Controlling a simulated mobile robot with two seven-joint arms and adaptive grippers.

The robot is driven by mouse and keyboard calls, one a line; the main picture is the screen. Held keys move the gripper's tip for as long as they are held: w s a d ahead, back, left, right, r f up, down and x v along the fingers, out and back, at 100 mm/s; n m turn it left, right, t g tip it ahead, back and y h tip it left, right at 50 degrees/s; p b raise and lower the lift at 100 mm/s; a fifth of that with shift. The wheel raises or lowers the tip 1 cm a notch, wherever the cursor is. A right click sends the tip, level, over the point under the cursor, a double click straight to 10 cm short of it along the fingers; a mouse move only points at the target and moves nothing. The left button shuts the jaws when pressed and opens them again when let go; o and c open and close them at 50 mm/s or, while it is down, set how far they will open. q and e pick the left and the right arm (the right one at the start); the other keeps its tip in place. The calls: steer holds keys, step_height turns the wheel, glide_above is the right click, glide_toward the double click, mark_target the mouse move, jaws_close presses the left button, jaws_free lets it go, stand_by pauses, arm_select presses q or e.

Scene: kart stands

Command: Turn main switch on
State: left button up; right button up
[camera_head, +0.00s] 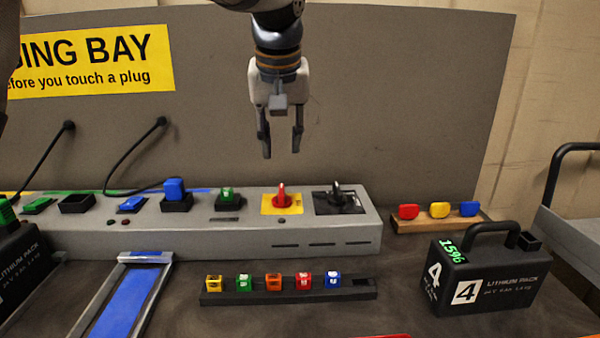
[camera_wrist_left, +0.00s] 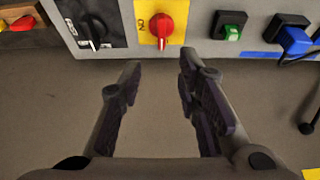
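A red rotary knob (camera_head: 281,195) stands up from a yellow plate (camera_head: 296,208) on the grey console (camera_head: 200,238). To its right a black rotary knob (camera_head: 337,190) sits on a black plate. I cannot read which label names the main switch. My left gripper (camera_head: 281,150) points down above the console, near the red knob, open and empty. In the left wrist view the gripper (camera_wrist_left: 160,65) has its fingers apart, with the red knob (camera_wrist_left: 162,27) beyond the gap and the black knob (camera_wrist_left: 95,35) to the left. My right gripper is not seen.
Green and blue plugs with cables sit on the console's left part. In front stands a black rack (camera_head: 290,296) of coloured fuses. A wooden block (camera_head: 435,222) with coloured pieces and a black battery pack (camera_head: 490,275) are at the right. A grey panel (camera_head: 400,110) rises behind.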

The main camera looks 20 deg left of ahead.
mark_target(281, 189)
arm_select(q)
steer(key=x, duration=0.7)
steer(key=s+x, duration=0.1)
steer(key=x, duration=0.3)
steer(key=shift+w+f+b, duration=0.15)
steer(key=shift+f+b, duration=0.2)
jaws_close()
